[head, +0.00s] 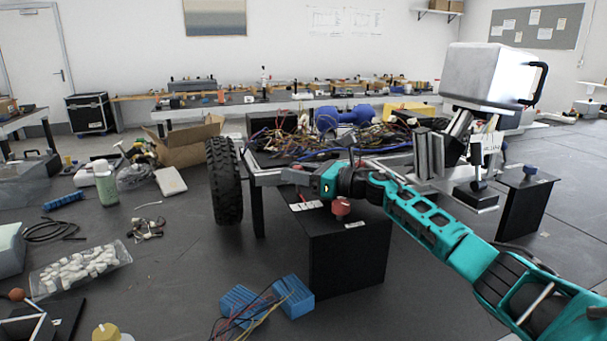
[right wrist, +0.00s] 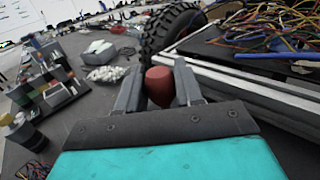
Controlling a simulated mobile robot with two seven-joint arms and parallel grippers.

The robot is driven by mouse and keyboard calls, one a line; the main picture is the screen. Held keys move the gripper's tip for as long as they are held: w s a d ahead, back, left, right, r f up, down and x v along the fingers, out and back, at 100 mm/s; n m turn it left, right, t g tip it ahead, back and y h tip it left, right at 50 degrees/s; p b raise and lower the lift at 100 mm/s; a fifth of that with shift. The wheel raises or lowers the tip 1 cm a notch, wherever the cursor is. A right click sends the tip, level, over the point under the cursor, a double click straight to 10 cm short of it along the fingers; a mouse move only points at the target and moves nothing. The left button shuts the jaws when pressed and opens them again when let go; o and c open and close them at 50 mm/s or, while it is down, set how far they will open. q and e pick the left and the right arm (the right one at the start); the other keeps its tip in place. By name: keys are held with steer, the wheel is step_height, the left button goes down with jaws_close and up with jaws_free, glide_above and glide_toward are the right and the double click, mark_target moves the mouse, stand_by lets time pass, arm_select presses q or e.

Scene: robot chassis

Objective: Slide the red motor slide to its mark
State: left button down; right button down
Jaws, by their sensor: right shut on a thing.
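My right gripper (head: 292,176) comes in from the right over a black box (head: 348,258), its fingers pointing left. In the right wrist view its fingers (right wrist: 158,88) are shut on a red rounded piece, the red motor slide (right wrist: 159,87). In the head view the fingers hide this piece. A separate red knob (head: 340,207) stands on the box top, below the gripper and apart from its fingers. White labels (head: 306,206) lie on the box top near the fingers; I cannot tell which is the mark. My left gripper is not in view.
The chassis with its black wheel (head: 224,180) and a heap of wires (head: 330,140) stands behind the box. A second black box with a blue knob (head: 530,170) is at the right. Blue blocks (head: 294,295) lie on the floor in front.

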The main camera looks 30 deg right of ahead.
steer(key=shift+a, duration=0.15)
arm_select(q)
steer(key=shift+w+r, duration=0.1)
arm_select(e)
steer(key=c, duration=0.8)
jaws_free()
steer(key=shift+c, duration=0.2)
arm_select(q)
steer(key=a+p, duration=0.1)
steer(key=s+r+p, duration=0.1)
steer(key=p, duration=0.1)
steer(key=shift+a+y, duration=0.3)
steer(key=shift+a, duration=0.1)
arm_select(e)
step_height(320, 180, up, 20)
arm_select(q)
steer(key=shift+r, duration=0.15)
